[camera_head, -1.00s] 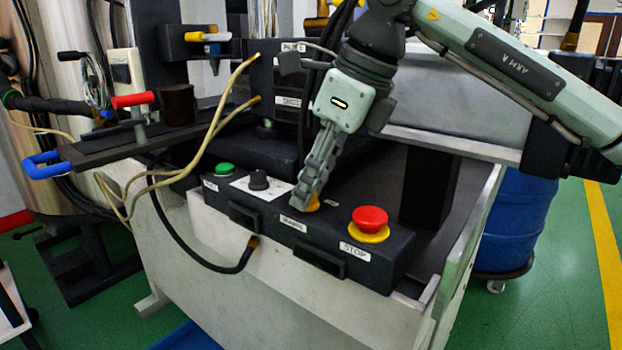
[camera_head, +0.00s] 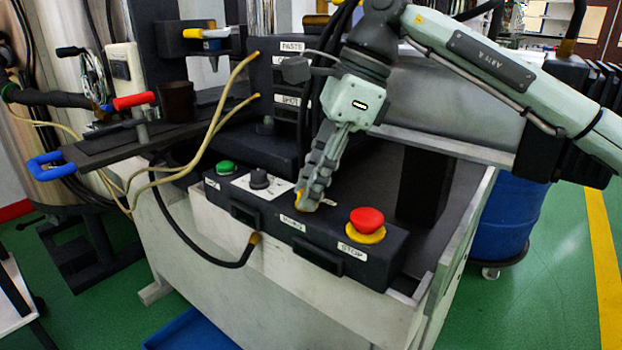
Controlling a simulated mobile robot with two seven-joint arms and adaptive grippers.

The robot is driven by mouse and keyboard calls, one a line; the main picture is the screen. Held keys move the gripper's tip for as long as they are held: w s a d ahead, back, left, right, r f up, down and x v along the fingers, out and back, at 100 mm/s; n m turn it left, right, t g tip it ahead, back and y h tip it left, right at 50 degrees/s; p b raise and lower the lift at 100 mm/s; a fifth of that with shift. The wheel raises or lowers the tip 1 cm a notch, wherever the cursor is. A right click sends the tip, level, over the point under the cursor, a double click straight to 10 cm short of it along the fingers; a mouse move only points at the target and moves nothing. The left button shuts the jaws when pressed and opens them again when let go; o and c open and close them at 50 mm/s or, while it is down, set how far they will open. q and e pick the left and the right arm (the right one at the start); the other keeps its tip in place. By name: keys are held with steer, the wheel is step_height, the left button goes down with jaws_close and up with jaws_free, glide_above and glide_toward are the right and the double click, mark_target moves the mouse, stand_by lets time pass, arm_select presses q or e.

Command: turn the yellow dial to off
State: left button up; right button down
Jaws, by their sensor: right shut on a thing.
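The yellow dial (camera_head: 302,202) sits on the black control box (camera_head: 375,268), between a black knob and the red stop button. Most of it is hidden by my right gripper (camera_head: 306,200), which comes down from above. The gripper's fingers are shut on the dial. Only a bit of yellow shows at the fingertips, so I cannot tell which way the dial points. My left gripper is out of view.
On the same box are a green button (camera_head: 225,167), a black knob (camera_head: 260,178) and the red stop button (camera_head: 366,218). A blue-handled lever (camera_head: 45,167) and tan hoses are at left. A blue barrel (camera_head: 498,215) stands at right.

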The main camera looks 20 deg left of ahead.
stand_by(0.3)
steer(key=c, duration=1.3)
jaws_free()
steer(key=shift+o, duration=0.2)
steer(key=v, duration=1.2)
